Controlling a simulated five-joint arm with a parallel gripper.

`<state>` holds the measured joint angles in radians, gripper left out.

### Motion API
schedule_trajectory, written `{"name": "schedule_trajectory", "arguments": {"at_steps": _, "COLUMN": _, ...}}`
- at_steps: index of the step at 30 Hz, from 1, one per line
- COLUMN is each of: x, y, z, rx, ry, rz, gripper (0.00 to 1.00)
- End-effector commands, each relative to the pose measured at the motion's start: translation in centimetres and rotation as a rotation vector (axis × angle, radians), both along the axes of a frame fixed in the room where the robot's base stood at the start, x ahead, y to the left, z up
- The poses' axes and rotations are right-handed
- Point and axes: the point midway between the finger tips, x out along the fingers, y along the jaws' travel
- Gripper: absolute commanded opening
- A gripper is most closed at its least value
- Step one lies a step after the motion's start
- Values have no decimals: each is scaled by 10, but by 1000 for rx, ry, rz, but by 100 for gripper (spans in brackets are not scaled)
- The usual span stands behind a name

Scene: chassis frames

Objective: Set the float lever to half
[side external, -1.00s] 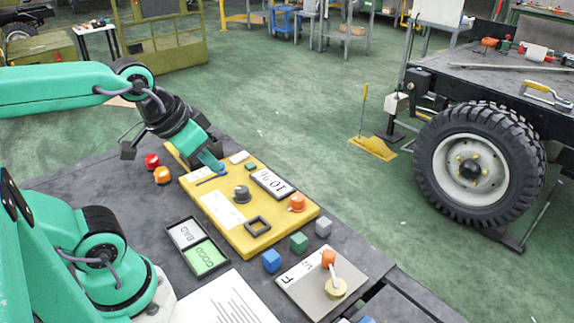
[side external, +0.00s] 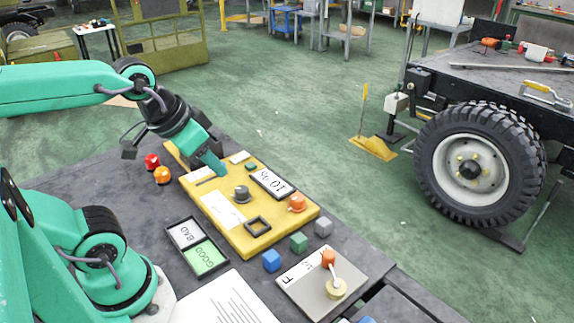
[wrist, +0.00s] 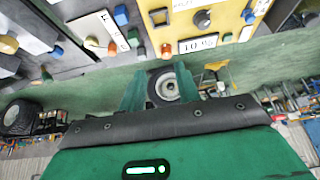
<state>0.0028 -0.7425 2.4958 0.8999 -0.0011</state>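The float lever may be the lever on the grey plate (side external: 311,293) at the lower right in the side view, whose white strip shows an F. Its orange knob (side external: 328,259) stands at the end of a pale arm on a cream pivot (side external: 336,288). The plate's strip also shows in the wrist view (wrist: 95,35). My gripper (side external: 215,167) is over the panel's far left part, far from the grey plate. In the wrist view its fingers (wrist: 160,90) are apart and hold nothing visible.
Blue (side external: 271,261), green (side external: 299,242) and grey (side external: 323,227) blocks lie between panel and plate. A BAD/GOOD tray (side external: 183,235) lies left of the panel. Red (side external: 151,161) and orange (side external: 162,175) pieces sit near my wrist. The table's right edge is close to the plate.

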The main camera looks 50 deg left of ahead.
Motion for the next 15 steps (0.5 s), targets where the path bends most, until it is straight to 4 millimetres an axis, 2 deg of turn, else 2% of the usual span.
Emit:
{"name": "schedule_trajectory", "arguments": {"at_steps": 1, "x": 2, "y": -1, "z": 0, "rx": -1, "ry": 5, "rz": -3, "gripper": 43}}
{"name": "schedule_trajectory", "arguments": {"at_steps": 2, "x": 3, "y": -2, "z": 0, "rx": -1, "ry": 8, "rz": -5, "gripper": 48}}
{"name": "schedule_trajectory", "arguments": {"at_steps": 8, "x": 19, "y": -11, "z": -2, "rx": -6, "ry": 51, "rz": -29, "gripper": 48}}
{"name": "schedule_trajectory", "arguments": {"at_steps": 15, "x": 51, "y": -31, "z": -10, "rx": -10, "ry": 132, "rz": -73, "gripper": 48}}
